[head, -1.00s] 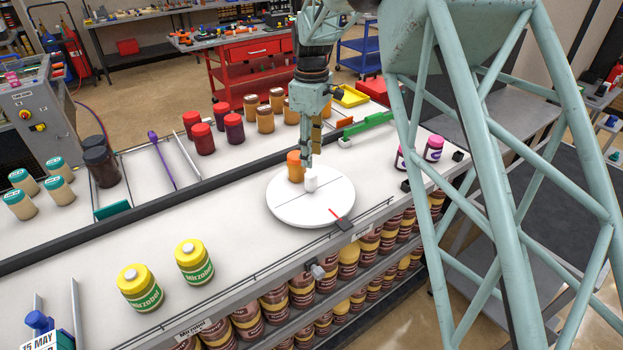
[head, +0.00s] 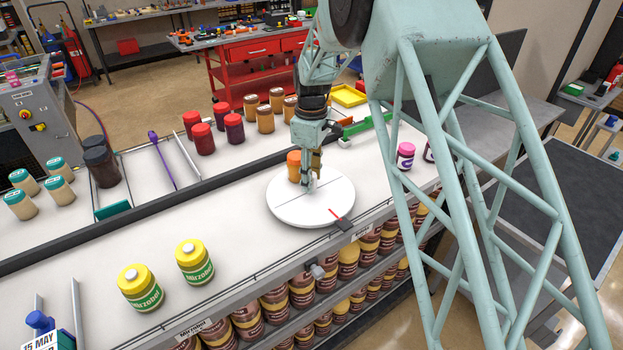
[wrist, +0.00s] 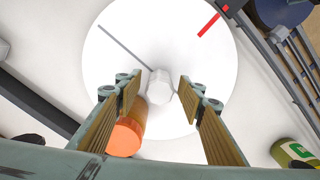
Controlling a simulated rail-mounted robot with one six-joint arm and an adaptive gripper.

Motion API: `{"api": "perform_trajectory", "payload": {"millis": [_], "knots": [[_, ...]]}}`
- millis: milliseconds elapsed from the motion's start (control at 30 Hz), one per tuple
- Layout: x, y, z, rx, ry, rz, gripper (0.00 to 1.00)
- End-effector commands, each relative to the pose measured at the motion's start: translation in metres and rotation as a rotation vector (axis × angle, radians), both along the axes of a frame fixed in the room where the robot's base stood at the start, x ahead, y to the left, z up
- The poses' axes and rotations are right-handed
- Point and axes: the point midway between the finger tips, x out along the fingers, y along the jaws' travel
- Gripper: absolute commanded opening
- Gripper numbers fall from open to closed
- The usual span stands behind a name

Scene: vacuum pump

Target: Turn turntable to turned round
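The turntable (head: 332,208) is a round white disc set on the white bench, with a thin dark line across its top. A white knob stands at its middle, clear in the wrist view (wrist: 160,86) and mostly covered by my gripper in the head view. An orange jar (head: 293,167) stands on the disc beside the knob; it also shows in the wrist view (wrist: 125,138). My gripper (wrist: 158,92) is open, pointing down over the disc, one finger on each side of the knob with gaps showing. In the head view my gripper (head: 311,184) is low at the disc's middle.
A red pointer (head: 335,213) on a dark block lies at the disc's front right edge. Red and amber jars (head: 234,128) stand behind the dark rail. Two yellow-capped jars (head: 194,262) stand at front left. A pink-capped jar (head: 405,155) is to the right.

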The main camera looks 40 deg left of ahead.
Motion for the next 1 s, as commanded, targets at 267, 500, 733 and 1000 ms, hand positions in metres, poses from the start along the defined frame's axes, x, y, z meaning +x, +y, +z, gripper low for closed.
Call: {"api": "perform_trajectory", "payload": {"millis": [267, 500, 733, 1000], "knots": [[-0.0001, -0.0001, -0.0006, 0.000, 0.000, 0.000, 0.36], [-0.0002, -0.0002, -0.0005, 0.000, 0.000, 0.000, 0.15], [0.0001, -0.0005, -0.0005, 0.000, 0.001, 0.000, 0.03], [0.0089, -0.0091, -0.0005, -0.001, 0.001, 0.003, 0.03]]}}
